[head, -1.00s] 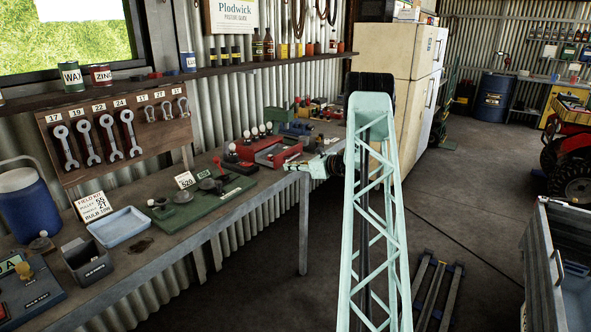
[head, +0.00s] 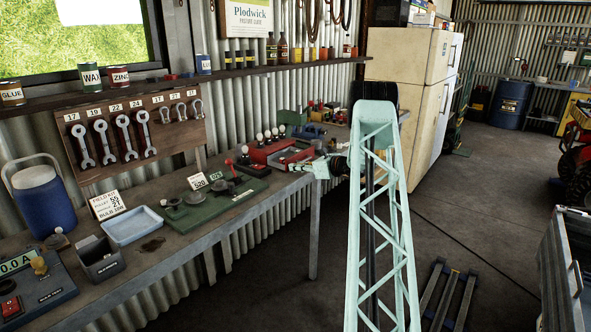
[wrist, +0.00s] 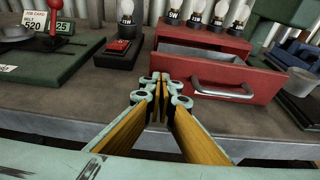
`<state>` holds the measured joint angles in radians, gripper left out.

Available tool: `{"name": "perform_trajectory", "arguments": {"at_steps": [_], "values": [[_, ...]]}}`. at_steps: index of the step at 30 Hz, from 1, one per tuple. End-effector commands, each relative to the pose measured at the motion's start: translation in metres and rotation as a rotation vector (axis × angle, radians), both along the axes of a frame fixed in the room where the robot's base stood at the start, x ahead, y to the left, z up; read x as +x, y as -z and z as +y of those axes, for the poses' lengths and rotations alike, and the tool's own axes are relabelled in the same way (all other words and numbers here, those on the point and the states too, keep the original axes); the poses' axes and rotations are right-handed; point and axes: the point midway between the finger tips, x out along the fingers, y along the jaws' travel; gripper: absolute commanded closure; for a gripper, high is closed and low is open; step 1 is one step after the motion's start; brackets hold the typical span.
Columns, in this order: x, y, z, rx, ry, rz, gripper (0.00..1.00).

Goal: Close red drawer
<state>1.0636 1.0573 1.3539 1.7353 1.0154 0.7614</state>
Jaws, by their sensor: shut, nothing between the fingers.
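The red drawer (wrist: 225,84) stands pulled out of its red cabinet (wrist: 205,37) on the bench in the wrist view. Its front carries a curved metal handle (wrist: 222,92). The cabinet also shows in the head view (head: 268,148), with bulbs on top. My gripper (wrist: 162,82) is shut and empty, just left of the drawer front and a little in front of it. I see a gap between the fingertips and the handle. In the head view my gripper (head: 318,168) is small at the bench edge, partly hidden by my arm.
A green board (wrist: 50,55) with a red lever lies left of the cabinet. A small red-switch box (wrist: 118,52) sits between them. The bench top (wrist: 85,98) in front is bare.

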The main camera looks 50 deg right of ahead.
Motion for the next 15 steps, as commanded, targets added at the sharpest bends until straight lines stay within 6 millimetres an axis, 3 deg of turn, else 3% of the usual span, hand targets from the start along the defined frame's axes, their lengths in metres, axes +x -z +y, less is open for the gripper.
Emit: {"name": "perform_trajectory", "arguments": {"at_steps": [15], "values": [[0.094, 0.000, 0.002, -0.001, -0.003, 0.000, 1.00]]}}
